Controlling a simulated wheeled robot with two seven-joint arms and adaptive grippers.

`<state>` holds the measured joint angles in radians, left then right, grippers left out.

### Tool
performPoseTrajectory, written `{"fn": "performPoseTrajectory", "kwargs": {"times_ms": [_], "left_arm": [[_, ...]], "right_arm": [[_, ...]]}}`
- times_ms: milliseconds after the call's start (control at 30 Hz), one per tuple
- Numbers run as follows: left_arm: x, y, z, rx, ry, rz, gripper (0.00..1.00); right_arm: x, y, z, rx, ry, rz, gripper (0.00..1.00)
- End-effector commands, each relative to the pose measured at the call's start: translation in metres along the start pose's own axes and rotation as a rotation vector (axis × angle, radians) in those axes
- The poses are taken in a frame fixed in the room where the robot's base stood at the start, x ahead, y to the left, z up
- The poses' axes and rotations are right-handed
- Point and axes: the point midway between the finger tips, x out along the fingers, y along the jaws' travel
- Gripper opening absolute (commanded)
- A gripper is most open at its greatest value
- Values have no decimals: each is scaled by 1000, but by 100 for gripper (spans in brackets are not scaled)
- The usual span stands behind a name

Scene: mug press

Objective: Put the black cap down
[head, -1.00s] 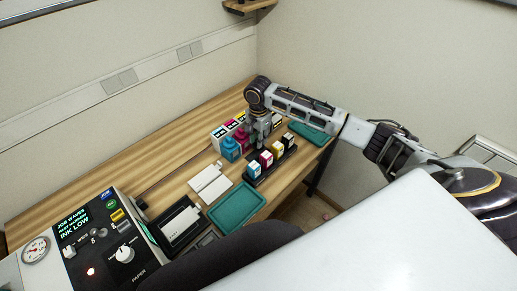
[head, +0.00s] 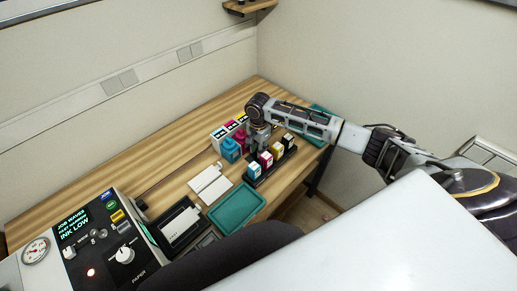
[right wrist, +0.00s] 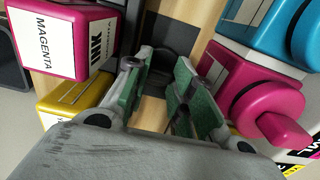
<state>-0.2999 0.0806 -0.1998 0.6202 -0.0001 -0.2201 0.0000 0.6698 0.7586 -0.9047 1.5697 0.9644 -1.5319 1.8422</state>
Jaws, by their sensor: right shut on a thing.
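My right gripper (head: 258,145) is low between the row of ink bottles and the cartridge rack. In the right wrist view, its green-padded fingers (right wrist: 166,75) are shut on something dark. A dark round piece, likely the black cap (right wrist: 178,36), shows just beyond the fingertips. The cap cannot be made out in the head view, where the gripper hides it, and I cannot tell whether it touches anything below. My left gripper is not in view.
A cyan bottle (head: 230,151) and a magenta bottle (right wrist: 245,85) stand beside the gripper. The rack opposite holds cyan (head: 254,170), magenta (head: 266,159), yellow (head: 278,151) and black (head: 289,141) cartridges. A teal tray (head: 236,207) lies nearer. Wood is bare to the left.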

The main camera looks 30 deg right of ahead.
Motion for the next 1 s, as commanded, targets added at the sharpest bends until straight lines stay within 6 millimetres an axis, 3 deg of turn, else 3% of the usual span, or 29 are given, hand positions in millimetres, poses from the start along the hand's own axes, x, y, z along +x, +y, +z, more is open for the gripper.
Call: {"fn": "performPoseTrajectory", "kwargs": {"times_ms": [467, 500, 567, 1000], "left_arm": [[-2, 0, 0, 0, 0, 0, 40], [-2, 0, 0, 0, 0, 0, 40], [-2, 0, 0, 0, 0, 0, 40], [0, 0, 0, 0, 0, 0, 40]], "right_arm": [[5, 0, 0, 0, -1, 0, 12], [5, 0, 0, 0, 0, -1, 26], [5, 0, 0, 0, 0, -1, 33], [4, 0, 0, 0, 0, -2, 33]]}}
